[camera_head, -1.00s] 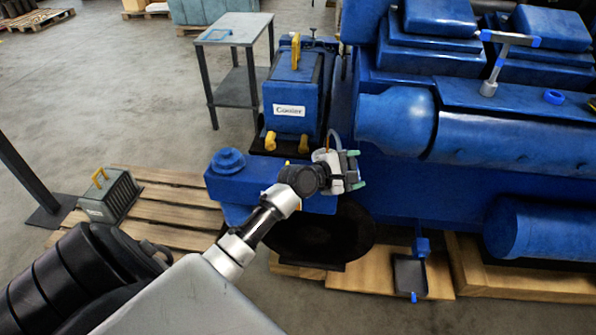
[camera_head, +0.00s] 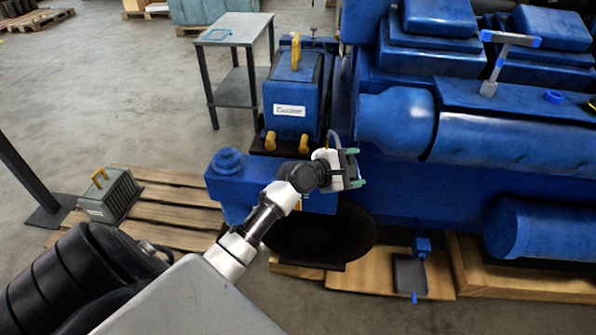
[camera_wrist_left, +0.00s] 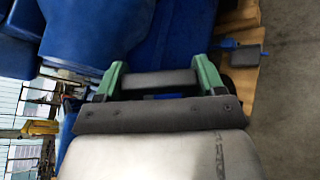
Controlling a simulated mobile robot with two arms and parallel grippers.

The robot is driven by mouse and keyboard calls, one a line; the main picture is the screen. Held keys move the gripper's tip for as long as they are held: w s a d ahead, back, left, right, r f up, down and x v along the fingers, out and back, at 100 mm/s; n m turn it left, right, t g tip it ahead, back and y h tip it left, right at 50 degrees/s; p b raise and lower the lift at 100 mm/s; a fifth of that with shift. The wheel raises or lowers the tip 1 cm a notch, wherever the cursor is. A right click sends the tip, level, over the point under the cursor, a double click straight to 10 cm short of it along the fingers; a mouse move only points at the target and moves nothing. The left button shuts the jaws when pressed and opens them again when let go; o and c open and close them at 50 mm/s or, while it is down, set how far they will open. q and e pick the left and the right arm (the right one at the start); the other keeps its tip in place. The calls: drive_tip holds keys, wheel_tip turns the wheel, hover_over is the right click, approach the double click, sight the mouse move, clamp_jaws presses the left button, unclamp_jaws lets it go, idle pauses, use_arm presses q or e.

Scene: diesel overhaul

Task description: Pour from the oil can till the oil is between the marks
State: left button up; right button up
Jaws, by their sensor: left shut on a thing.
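No oil can, oil level or marks can be made out in either view. My right gripper is not in view.
The blue block (camera_head: 290,100) stands close left of the gripper. A pallet (camera_head: 165,212) with a grey-green box (camera_head: 110,196) is at left. A metal table (camera_head: 234,38) stands behind.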

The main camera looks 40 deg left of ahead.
use_arm(q)
drive_tip(key=shift+w+a+r, duration=0.1)
drive_tip(key=shift+r, duration=0.25)
idle(0.8)
drive_tip(key=shift+r+n, duration=0.15)
drive_tip(key=shift+n, duration=0.25)
drive_tip(key=shift+a+g, duration=0.1)
drive_tip(key=shift+g, duration=0.2)
drive_tip(key=shift+w+r, duration=0.1)
drive_tip(key=shift+a+r+n+h, duration=0.15)
drive_tip(key=shift+n+h, duration=0.15)
idle(0.8)
drive_tip(key=shift+w+r, duration=0.1)
drive_tip(key=shift+a, duration=0.1)
drive_tip(key=shift+w+a+r+n, duration=0.1)
drive_tip(key=shift+w+r+n, duration=0.1)
drive_tip(key=shift+n, duration=0.1)
idle(0.9)
drive_tip(key=shift+a, duration=0.1)
